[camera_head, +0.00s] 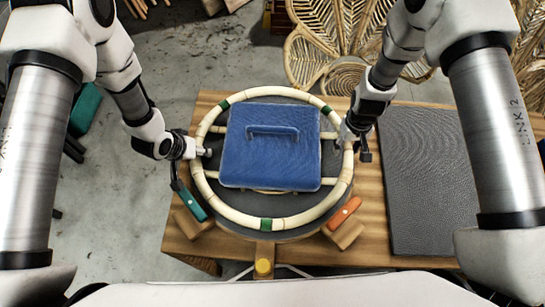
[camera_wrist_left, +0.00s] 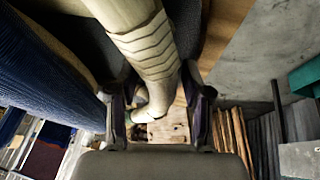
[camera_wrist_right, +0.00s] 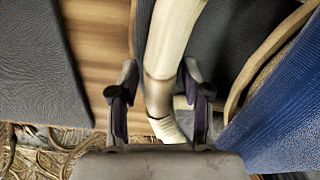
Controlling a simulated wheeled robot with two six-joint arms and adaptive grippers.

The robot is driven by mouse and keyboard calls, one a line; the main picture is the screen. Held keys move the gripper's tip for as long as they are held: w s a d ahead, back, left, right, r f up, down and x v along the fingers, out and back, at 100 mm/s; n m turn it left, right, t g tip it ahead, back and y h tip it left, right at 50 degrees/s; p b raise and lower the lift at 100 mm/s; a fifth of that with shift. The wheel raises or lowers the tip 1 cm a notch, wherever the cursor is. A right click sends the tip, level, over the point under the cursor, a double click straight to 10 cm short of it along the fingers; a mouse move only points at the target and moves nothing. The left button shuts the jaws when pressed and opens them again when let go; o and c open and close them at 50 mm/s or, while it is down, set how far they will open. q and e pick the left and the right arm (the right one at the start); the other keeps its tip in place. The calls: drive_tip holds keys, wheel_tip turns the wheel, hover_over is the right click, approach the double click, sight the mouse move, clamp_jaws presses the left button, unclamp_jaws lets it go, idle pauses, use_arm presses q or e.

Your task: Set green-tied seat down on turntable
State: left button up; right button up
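The green-tied seat (camera_head: 305,217) is a pale round rattan ring with crossbars and green ties. It lies level over the dark round turntable (camera_head: 228,202); I cannot tell whether it touches. My left gripper (camera_head: 205,152) is at the ring's left side. In the left wrist view the rattan (camera_wrist_left: 150,45) runs between its spread fingers. My right gripper (camera_head: 346,142) is at the ring's right side. In the right wrist view the rattan (camera_wrist_right: 168,55) passes between its open fingers with gaps on both sides.
The wooden table (camera_head: 368,225) holds a dark ribbed mat (camera_head: 425,175) at right. A teal-handled tool (camera_head: 190,203) and an orange-handled tool (camera_head: 345,213) sit at the front corners. A yellow knob (camera_head: 263,267) is at the front. Rattan chairs (camera_head: 335,45) stand behind.

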use_arm(q)
drive_tip(key=shift+s+a+r, duration=0.1)
drive_tip(key=shift+r, duration=0.05)
use_arm(e)
drive_tip(key=shift+s+a+r, duration=0.1)
drive_tip(key=shift+s+r, duration=0.05)
drive_tip(key=shift+r, duration=0.05)
drive_tip(key=shift+r, duration=0.25)
use_arm(q)
drive_tip(key=v, duration=1.2)
use_arm(e)
wheel_tip(320, 180, up, 12)
drive_tip(key=shift+f, duration=0.25)
